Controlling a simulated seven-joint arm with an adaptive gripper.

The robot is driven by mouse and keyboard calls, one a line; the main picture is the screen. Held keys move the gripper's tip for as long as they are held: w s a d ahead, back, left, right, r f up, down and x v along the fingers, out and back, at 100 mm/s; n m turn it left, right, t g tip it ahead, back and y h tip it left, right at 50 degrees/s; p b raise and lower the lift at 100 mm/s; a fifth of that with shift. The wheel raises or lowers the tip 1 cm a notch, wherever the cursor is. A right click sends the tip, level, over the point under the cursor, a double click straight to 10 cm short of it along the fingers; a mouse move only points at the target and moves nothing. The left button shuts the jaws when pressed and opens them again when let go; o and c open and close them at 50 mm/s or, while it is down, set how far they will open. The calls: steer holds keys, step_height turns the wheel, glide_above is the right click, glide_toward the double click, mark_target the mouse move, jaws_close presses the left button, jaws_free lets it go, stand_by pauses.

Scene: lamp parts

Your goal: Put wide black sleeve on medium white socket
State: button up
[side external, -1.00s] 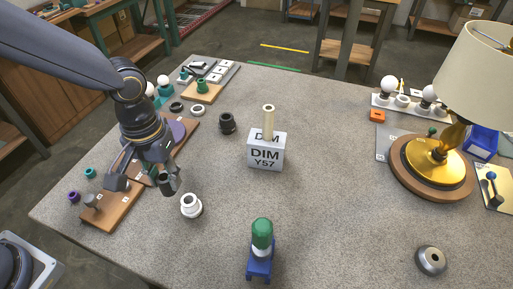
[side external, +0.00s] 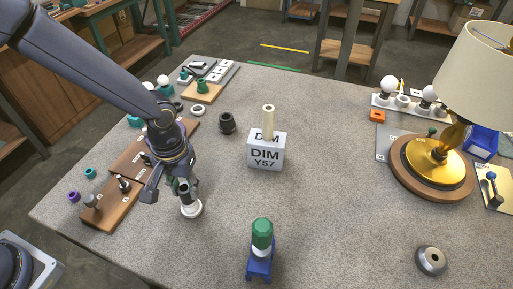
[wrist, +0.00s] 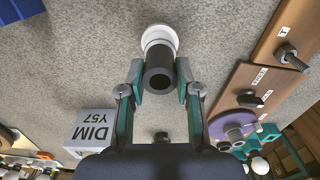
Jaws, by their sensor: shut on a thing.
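My gripper (wrist: 160,82) is shut on a black sleeve (wrist: 160,78), a dark hollow cylinder with its open end facing the wrist camera. The white socket (wrist: 158,36) lies just beyond the sleeve in the wrist view, and the sleeve covers part of it. In the side view the white socket (side external: 191,210) stands on the table, with my gripper (side external: 180,188) directly over it. The fingers hide most of the sleeve there. I cannot tell whether the sleeve touches the socket or is around its neck.
A wooden board with pegs (side external: 108,205) lies close on the left. A separate black part (side external: 227,123) stands behind, near the white DIM box (side external: 265,155). A blue stand with a green-topped part (side external: 261,250) is at front right. The table between is clear.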

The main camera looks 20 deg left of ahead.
mark_target(184, 187)
steer(key=shift+f, duration=0.15)
steer(key=o, duration=1)
steer(key=shift+o, duration=0.2)
step_height(184, 187, up, 12)
steer(key=s+a+r+m+t, duration=0.1)
steer(key=s+a+r+t, duration=0.1)
steer(key=s+a+r, duration=0.3)
steer(key=s+a+r+t, duration=0.3)
steer(key=s+a+r, duration=0.3)
steer(key=a, duration=0.7)
steer(key=shift+m+t, duration=0.3)
steer(key=shift+m, duration=0.1)
steer(key=shift+s, duration=0.1)
